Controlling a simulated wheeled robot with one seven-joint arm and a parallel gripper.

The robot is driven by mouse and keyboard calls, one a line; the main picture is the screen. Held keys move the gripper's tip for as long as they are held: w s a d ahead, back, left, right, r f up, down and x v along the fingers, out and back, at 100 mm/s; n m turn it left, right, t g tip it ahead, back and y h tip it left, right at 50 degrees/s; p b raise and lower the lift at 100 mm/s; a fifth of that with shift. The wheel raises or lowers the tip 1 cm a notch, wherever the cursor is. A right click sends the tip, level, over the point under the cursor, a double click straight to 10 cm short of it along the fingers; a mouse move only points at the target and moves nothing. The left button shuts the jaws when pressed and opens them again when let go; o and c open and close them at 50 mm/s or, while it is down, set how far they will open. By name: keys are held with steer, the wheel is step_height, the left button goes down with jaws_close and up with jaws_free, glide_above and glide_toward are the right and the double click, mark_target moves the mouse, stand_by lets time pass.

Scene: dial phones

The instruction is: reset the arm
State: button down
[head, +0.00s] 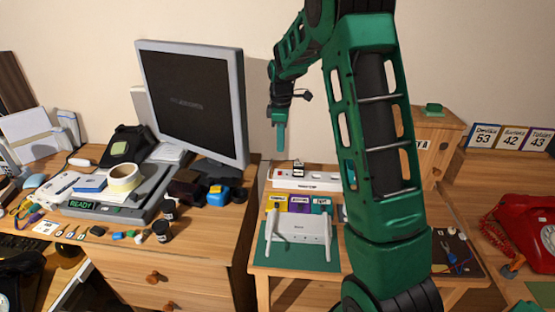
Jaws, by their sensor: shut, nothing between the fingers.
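My green arm rises at the centre right of the head view and bends over to the left at the top. My gripper (280,138) hangs down from it, shut and empty. It points downward in front of the wall, apart from everything, and appears above the white power strip (312,183) on the small wooden table. A red dial phone (530,225) stands at the far right, cut off by the frame edge. A black phone (128,143) sits at the left behind the desk items.
A monitor (195,95) stands left of my gripper. A white router (298,228) lies on a green mat (262,258). Number cards (483,136) stand at the right. My arm hides part of the small table.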

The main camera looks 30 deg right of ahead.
step_height(320, 180, up, 6)
steer(key=s+d+r+m, duration=0.1)
steer(key=s+r+m, duration=0.25)
steer(key=s, duration=0.55)
steer(key=s+a+f+m, duration=0.2)
steer(key=s+m, duration=0.5)
steer(key=s, duration=0.9)
steer(key=s+a+f+m, duration=0.2)
steer(key=s+m, duration=0.4)
steer(key=s, duration=1.1)
steer(key=shift+a+m+g+y, duration=0.25)
steer(key=shift+m+g+y, duration=0.05)
steer(key=shift+m, duration=0.05)
steer(key=shift+f, duration=0.1)
steer(key=shift+w+f, duration=0.2)
steer(key=shift+w, duration=0.35)
